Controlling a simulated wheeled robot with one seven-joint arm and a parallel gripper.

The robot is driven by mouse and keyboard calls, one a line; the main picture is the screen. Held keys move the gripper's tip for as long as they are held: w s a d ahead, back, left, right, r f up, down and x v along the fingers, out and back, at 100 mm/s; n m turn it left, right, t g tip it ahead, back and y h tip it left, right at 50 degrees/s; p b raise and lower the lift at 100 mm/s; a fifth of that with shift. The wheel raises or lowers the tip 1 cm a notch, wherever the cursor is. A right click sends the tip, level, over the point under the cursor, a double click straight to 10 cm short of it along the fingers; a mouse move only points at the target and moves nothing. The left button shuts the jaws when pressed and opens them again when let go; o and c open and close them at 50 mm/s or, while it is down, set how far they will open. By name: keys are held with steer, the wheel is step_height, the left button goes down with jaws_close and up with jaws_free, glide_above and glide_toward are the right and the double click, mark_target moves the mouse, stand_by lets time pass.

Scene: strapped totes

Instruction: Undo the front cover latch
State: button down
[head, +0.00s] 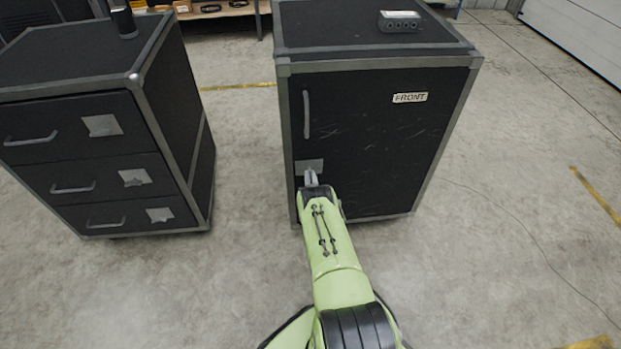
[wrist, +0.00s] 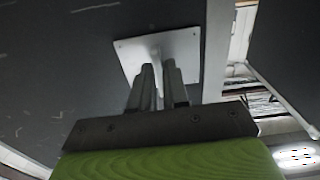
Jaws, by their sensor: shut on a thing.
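A black case (head: 375,130) with grey metal edges stands ahead of me, its front cover marked with a "FRONT" label (head: 410,97). A vertical grey handle (head: 306,114) is at the cover's upper left. Below it is the latch's pale square plate (head: 309,166), which also shows in the wrist view (wrist: 186,52). My gripper (head: 311,181) is at this plate; in the wrist view its two fingers (wrist: 158,88) are shut on the latch in front of the plate. The gripped part is mostly hidden between the fingers. The cover looks closed.
A black drawer cabinet (head: 70,150) with several handles and plates stands to the left, with a gap of floor between. A small grey box (head: 400,20) lies on top of the case.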

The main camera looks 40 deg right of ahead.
steer(key=c, duration=1.2)
jaws_free()
steer(key=shift+c, duration=0.2)
steer(key=p+v, duration=0.9)
steer(key=v, duration=0.6)
steer(key=shift+s+a+p, duration=0.25)
steer(key=shift+a+p, duration=0.1)
